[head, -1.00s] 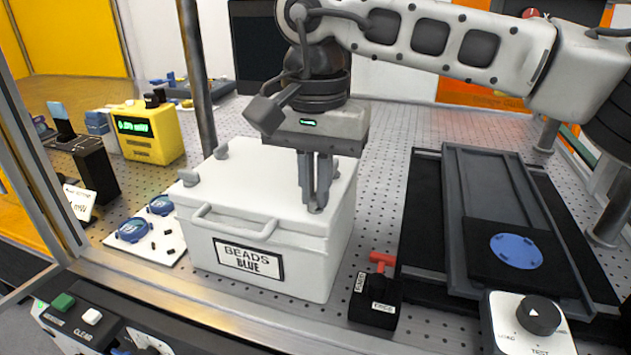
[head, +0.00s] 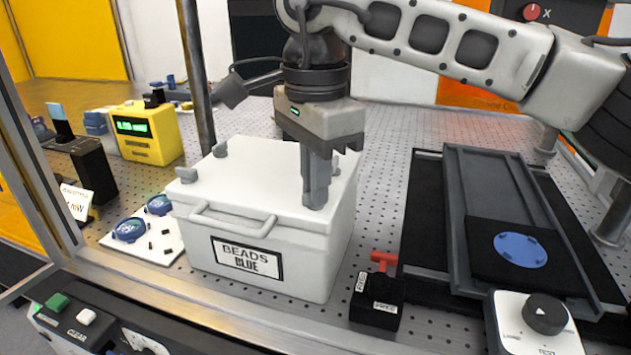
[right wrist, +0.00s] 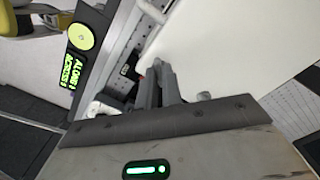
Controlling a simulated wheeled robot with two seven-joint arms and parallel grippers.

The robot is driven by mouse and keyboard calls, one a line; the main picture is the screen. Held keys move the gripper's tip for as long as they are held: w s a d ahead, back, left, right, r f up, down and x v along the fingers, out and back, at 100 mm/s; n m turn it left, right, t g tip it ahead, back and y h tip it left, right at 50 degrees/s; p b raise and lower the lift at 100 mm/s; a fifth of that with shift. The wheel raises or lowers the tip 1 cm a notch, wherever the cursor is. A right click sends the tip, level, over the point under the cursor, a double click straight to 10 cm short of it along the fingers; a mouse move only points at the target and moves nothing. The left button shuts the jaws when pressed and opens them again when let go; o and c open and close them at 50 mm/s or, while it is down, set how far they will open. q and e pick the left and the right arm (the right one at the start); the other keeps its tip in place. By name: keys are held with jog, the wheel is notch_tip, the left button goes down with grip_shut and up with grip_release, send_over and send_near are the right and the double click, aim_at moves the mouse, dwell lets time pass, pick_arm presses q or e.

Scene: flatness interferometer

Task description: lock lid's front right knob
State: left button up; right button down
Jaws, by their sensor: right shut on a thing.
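A white box labelled "BEADS BLUE" (head: 312,258) stands on the perforated table with its white lid (head: 258,178) on. Three grey knobs show on the lid: back left (head: 220,148), front left (head: 187,175) and back right (head: 336,164). My right gripper (head: 316,198) points down at the lid's front right corner, its fingers shut on the front right knob. The fingers hide that knob, so I cannot tell which way it is turned. In the right wrist view the shut fingers (right wrist: 160,84) reach over the white lid (right wrist: 232,45). My left gripper is not in view.
A black box with a red T-handle (head: 376,300) stands right of the white box. Further right are a dark rail stage with a blue disc (head: 520,250) and a dial box (head: 540,325). A metal post (head: 196,75) rises behind the white box.

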jog(key=m, duration=0.3)
jog(key=shift+m+b, duration=0.35)
jog(key=shift+m, duration=0.05)
jog(key=m, duration=0.3)
jog(key=shift+m+b, duration=0.3)
jog(key=shift+m, duration=0.1)
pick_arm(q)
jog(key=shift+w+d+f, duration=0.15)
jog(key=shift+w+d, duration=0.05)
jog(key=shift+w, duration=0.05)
pick_arm(e)
jog(key=shift+r+m, duration=0.1)
jog(key=shift+m, duration=0.7)
jog(key=c, duration=1.6)
grip_release()
jog(key=shift+o, duration=0.2)
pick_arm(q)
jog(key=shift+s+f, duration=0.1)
